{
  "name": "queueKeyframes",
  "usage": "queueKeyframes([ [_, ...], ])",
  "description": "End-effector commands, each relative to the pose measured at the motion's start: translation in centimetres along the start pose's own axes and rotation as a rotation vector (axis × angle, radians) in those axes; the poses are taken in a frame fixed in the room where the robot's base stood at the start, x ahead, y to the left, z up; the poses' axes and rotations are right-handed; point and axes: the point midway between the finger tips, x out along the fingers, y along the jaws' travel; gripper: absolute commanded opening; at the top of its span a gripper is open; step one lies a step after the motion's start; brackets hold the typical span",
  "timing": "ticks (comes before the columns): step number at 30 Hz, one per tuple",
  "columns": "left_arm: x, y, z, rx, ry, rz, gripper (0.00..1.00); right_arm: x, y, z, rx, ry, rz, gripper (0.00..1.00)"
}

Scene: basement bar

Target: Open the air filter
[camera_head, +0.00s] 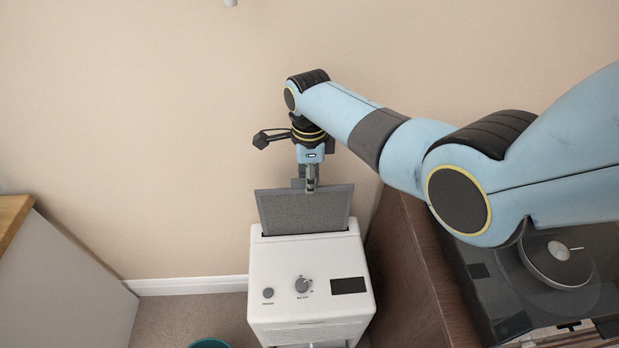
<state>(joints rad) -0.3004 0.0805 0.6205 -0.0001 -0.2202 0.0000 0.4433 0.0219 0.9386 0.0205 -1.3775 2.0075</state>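The air filter is a white box-shaped unit (302,276) standing on the floor against the wall. A grey speckled panel (304,212) with a thin frame stands up, tilted, at the back of its top, above a dark opening. My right gripper (306,185) comes down from above at the panel's top edge. One fingertip overlaps that edge; whether the fingers pinch it or only touch it, I cannot tell. A knob (303,285), a round button (268,293) and a dark display (348,286) are on the unit's top. My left gripper is out of view.
A dark wooden cabinet (412,285) stands close on the unit's right, with a turntable (557,262) on top. A white cupboard with a wooden top (12,218) is at the left. A teal round object (208,344) shows at the bottom edge. Carpet lies between.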

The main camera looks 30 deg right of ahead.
Motion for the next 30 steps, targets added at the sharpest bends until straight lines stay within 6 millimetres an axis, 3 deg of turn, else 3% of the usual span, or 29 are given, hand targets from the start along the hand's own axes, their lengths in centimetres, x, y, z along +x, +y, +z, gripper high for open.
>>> queueKeyframes([
  [3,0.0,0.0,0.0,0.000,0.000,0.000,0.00,0.0,0.0,0.0,0.000,0.000,0.000,0.31],
  [14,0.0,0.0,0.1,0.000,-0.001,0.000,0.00,-1.0,-0.1,0.0,0.000,-0.001,-0.002,0.31],
  [24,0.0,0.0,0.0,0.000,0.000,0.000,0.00,-8.1,-0.1,0.0,0.000,-0.001,-0.004,0.31],
  [30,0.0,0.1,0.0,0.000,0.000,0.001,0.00,-11.2,-0.1,0.0,0.000,0.000,-0.002,0.31],
])
